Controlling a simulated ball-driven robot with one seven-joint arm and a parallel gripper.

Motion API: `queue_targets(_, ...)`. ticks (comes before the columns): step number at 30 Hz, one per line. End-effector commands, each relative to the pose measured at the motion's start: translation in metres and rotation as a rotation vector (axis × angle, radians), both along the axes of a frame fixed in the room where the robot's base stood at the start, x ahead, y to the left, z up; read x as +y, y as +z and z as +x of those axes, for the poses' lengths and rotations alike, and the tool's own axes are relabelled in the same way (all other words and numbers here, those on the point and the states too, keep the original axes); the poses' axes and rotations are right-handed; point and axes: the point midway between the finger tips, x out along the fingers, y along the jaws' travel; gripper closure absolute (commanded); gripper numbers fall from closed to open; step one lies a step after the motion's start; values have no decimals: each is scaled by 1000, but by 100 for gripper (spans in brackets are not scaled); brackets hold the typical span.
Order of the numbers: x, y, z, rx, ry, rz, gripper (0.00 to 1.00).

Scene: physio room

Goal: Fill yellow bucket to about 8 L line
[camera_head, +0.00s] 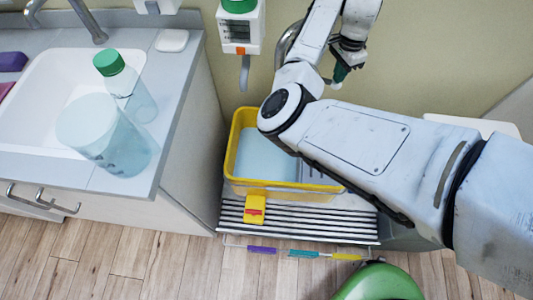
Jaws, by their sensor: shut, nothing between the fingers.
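The yellow bucket (236,140) is a rectangular tub on a slatted grate, with pale blue liquid (262,158) inside. My arm hides its right part, and I cannot read a level line. A yellow and red tab (255,208) sits at its front. A white dispenser (240,28) with a green top and an orange mark is on the wall above, its grey spout (245,72) pointing down. My gripper (341,76) is shut and empty, right of the dispenser and up behind the bucket, apart from it. A curved metal pipe (290,40) is partly hidden behind my arm.
A counter on the left holds a sink (40,85), a clear cylinder (105,135) and a green-capped bottle (125,80). The slatted grate (300,225) lies under the bucket. Coloured sticks (300,253) and a green rounded object (380,283) are in front. Wooden floor shows at lower left.

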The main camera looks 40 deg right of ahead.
Motion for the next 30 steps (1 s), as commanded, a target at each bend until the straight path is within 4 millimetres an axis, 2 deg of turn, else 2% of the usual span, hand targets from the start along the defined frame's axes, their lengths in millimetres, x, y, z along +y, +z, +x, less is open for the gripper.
queue_targets(7,0,-1,0,1,0,1,100)
queue_targets(11,0,6,0,1,0,1,100)
queue_targets(30,0,90,0,0,0,0,100)
